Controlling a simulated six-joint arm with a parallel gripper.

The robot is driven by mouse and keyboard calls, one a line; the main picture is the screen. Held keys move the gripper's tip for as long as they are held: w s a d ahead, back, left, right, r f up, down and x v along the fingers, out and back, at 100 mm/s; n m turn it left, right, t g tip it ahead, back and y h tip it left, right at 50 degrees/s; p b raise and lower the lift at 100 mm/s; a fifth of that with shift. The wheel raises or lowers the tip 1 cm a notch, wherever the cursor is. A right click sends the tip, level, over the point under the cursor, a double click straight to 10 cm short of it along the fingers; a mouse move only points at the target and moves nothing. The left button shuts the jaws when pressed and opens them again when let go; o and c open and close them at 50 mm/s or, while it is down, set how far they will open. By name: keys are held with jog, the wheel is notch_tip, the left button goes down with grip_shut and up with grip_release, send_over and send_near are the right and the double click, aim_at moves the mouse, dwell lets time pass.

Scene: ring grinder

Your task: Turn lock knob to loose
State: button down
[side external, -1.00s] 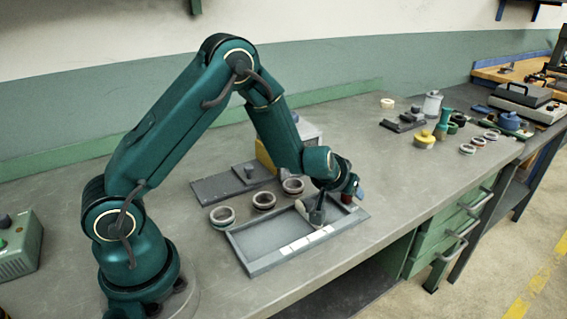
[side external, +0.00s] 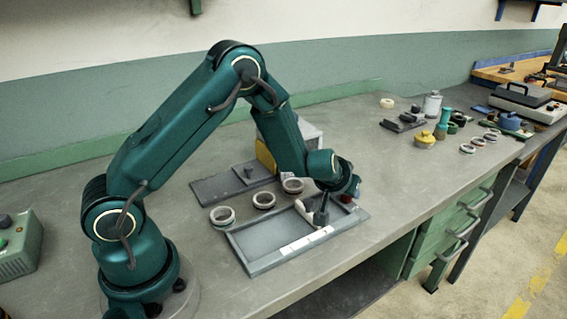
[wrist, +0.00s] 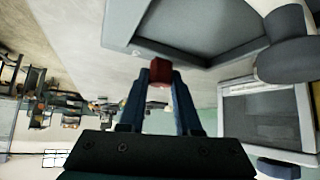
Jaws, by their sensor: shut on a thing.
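A small red knob (wrist: 159,70), which looks like the lock knob, sits between my fingertips in the wrist view. My gripper (wrist: 160,78) has its two blue fingers closed on the knob's sides. In the side view the red knob (side external: 346,198) shows just below my gripper (side external: 351,193), at the far right corner of the grey tray (side external: 262,267). My wrist is bent and the fingers hide part of the knob there. I cannot read any mark on the knob that tells its setting.
Several rings, one of them the ring (side external: 222,215), stand along the tray's back edge. A grey plate with a small block (side external: 245,171) lies behind them. A yellow-lidded pot (side external: 424,139) and other items stand farther right. The bench between is clear.

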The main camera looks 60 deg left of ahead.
jog(key=shift+d+n, duration=0.1)
jog(key=shift+n, duration=0.3)
jog(key=n+g+y, duration=0.1)
jog(key=n+y, duration=0.1)
jog(key=n, duration=0.1)
jog(key=shift+g, duration=0.3)
jog(key=shift+n+g+y, duration=1)
jog(key=shift+n, duration=0.6)
jog(key=c, duration=0.6)
grip_release()
jog(key=shift+s+a, duration=0.1)
jog(key=shift+a, duration=0.1)
